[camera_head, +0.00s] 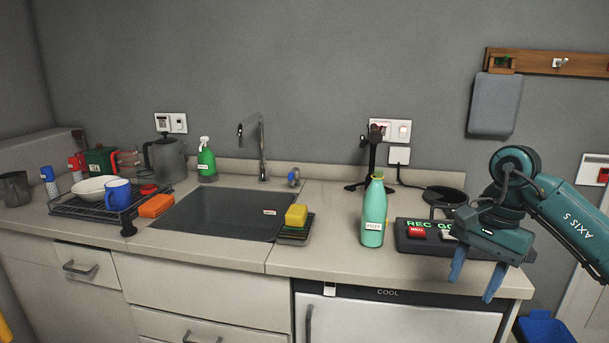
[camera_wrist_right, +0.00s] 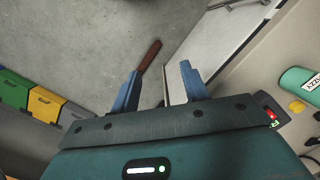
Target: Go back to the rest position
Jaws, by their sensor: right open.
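My right gripper (camera_head: 474,284) hangs in front of the counter's front edge at the right, below the red-and-green button box (camera_head: 410,238). Its two blue fingers are apart and nothing is between them. In the right wrist view the open fingers (camera_wrist_right: 159,86) point over the grey floor (camera_wrist_right: 110,40). The green bottle (camera_head: 373,215) stands upright on the counter, left of the gripper and apart from it. It also shows at the right of the wrist view (camera_wrist_right: 300,82). My left gripper is not in view.
The counter (camera_head: 330,245) holds a sink (camera_head: 215,215), a dish rack (camera_head: 90,207) with a blue mug (camera_head: 118,194), a green spray bottle (camera_head: 207,160) and a black stand (camera_head: 372,160). A blue bin (camera_head: 545,328) is at lower right. Coloured bins (camera_wrist_right: 45,103) line the wrist view's left.

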